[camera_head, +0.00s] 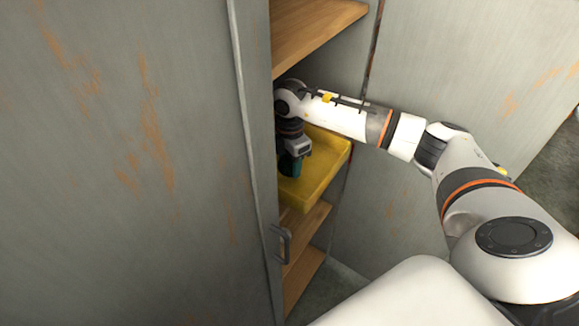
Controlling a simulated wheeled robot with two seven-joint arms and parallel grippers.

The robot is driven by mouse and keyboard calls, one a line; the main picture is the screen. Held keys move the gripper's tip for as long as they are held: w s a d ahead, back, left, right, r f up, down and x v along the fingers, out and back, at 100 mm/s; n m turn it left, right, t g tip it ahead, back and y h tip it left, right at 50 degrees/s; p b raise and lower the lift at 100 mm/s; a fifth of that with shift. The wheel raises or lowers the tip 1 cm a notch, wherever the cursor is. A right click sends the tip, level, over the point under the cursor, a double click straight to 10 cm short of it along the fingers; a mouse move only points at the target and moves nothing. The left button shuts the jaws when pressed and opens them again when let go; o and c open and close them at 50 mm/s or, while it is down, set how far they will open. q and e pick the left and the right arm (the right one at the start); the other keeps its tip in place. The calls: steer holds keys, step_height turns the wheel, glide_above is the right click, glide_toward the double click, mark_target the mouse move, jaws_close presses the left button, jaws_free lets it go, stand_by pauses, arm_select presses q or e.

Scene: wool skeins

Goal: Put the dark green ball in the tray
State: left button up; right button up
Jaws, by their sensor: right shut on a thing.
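The yellow tray (318,190) sits on a shelf inside the grey cabinet. My right gripper (291,165) points down over the tray's left part, inside the cabinet opening. It is shut on the dark green ball (289,168), which shows only in part below the gripper body. I cannot tell whether the ball touches the tray floor. The tray's left end is hidden behind the cabinet's door. My left gripper is not in view.
A wooden shelf (312,28) lies above my right arm, and further wooden shelves (303,240) lie below the tray. The grey door (140,160) with a dark handle (283,244) stands close on the left. A grey panel (400,215) is on the right.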

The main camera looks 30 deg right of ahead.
mark_target(289, 172)
step_height(289, 172, down, 3)
steer(key=shift+r+p, duration=0.1)
steer(key=shift+p, duration=0.5)
steer(key=shift+f, duration=0.55)
steer(key=shift+f, duration=0.1)
steer(key=o, duration=0.5)
steer(key=shift+f, duration=0.1)
steer(key=o, duration=0.5)
steer(key=shift+c, duration=0.2)
